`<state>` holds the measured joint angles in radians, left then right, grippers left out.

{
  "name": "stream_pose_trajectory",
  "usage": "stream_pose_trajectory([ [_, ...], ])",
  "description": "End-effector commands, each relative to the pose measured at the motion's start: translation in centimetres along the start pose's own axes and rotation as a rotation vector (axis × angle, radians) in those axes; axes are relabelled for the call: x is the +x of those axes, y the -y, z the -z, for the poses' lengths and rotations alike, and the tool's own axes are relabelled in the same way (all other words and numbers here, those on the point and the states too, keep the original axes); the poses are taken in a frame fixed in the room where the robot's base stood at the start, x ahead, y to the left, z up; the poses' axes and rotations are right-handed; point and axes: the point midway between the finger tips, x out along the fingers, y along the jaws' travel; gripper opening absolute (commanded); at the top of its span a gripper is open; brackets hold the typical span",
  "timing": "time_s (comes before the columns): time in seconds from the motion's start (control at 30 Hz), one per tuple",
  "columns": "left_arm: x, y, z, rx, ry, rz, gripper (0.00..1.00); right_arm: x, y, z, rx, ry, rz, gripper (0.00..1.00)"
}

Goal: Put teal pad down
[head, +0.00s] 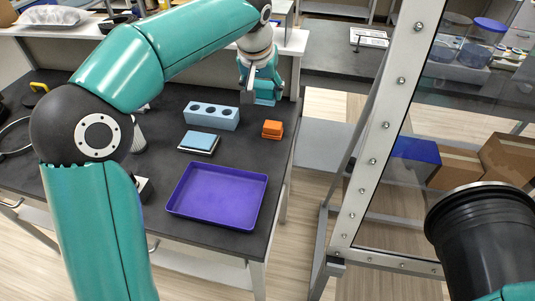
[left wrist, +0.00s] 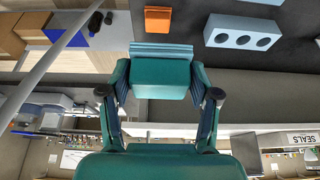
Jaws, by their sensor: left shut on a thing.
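My left gripper (head: 262,92) is above the far right part of the dark table, beyond the orange pads. In the left wrist view, its two fingers (left wrist: 162,88) are shut on the teal pad (left wrist: 163,78), one finger on each side. The pad looks like a thick teal block with a lighter, layered far edge. In the head view the pad is hard to tell from the teal gripper parts. My right arm shows at the lower right, but its gripper is out of view.
On the table are a purple tray (head: 178,207), light blue pads (head: 199,141), a blue block with three holes (head: 210,117) and stacked orange pads (head: 272,129). A metal-framed clear panel (head: 372,150) stands to the right. Bare table lies between tray and orange pads.

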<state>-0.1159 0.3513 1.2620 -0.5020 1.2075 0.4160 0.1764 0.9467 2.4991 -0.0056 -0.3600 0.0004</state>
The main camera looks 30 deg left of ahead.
Motion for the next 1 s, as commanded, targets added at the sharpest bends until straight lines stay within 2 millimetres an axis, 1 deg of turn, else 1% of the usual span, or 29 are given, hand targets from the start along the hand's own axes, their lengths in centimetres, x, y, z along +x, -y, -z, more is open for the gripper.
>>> stream_pose_trajectory([
  [0.17,0.2,-0.5,0.1,0.008,0.001,-0.003,0.34,0.0,0.0,0.0,0.0,0.0,0.0,0.4],
  [0.27,1.1,-0.6,-0.3,0.01,0.002,-0.002,0.34,0.2,-0.1,0.0,0.0,0.0,0.0,0.4],
  [0.37,2.8,-0.6,-1.0,0.012,0.005,-0.002,0.34,0.4,-0.2,0.0,0.0,0.0,0.0,0.4],
  [0.7,10.9,-0.7,-4.5,0.013,0.008,-0.003,0.34,0.6,-0.2,0.0,0.0,0.0,0.0,0.4],
  [0.8,12.8,-0.7,-5.2,0.012,0.005,-0.003,0.34,0.5,-0.2,0.0,0.0,-0.001,0.0,0.4],
  [0.9,14.0,-0.7,-5.7,0.012,0.003,-0.003,0.34,0.5,-0.2,0.0,0.0,-0.001,0.0,0.4],
  [1.0,14.6,-0.7,-5.9,0.011,0.001,-0.004,0.34,0.5,-0.2,0.0,0.0,-0.001,0.0,0.4],
])
